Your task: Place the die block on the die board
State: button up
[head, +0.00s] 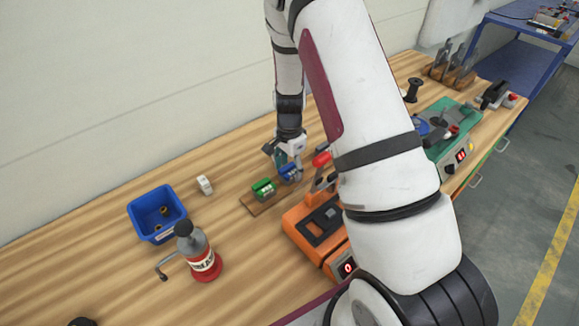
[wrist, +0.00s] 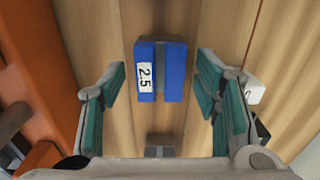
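A blue die block (wrist: 173,85) with a white "2.5" label stands between the fingers of my gripper (wrist: 161,88) in the wrist view. The fingers are open, with clear gaps on both sides of it. In the head view my gripper (head: 284,158) is low over the same blue block (head: 289,173), which it partly covers. A green die block (head: 263,189) sits on the brown die board (head: 250,206), just left of the blue one. I cannot tell whether the blue block rests on the board or beside it.
An orange machine (head: 303,215) with a red-knobbed lever stands close on the right. A blue bin (head: 145,216), a small white block (head: 205,185) and a red-and-grey pump can (head: 202,262) stand to the left. A green machine (head: 447,140) is farther right.

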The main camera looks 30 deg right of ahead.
jog(key=shift+r, duration=0.1)
jog(key=s+a+r+n+t+b, duration=0.1)
jog(key=s+a+r+n, duration=0.1)
jog(key=r, duration=0.9)
jog(key=s+a+r+n, duration=0.1)
jog(key=a+r, duration=0.1)
jog(key=r, duration=0.8)
jog(key=s+a+r+n+t, duration=0.2)
jog(key=s+r+n, duration=0.4)
jog(key=s, duration=0.4)
jog(key=s+a+r+n+t, duration=0.2)
jog(key=s+a+r+n, duration=0.2)
jog(key=s+r+n, duration=0.2)
jog(key=s+r, duration=0.2)
jog(key=s, duration=0.2)
jog(key=shift+s+a+r+n+t, duration=0.2)
jog(key=shift+r+n+t, duration=0.1)
jog(key=shift+n, duration=0.1)
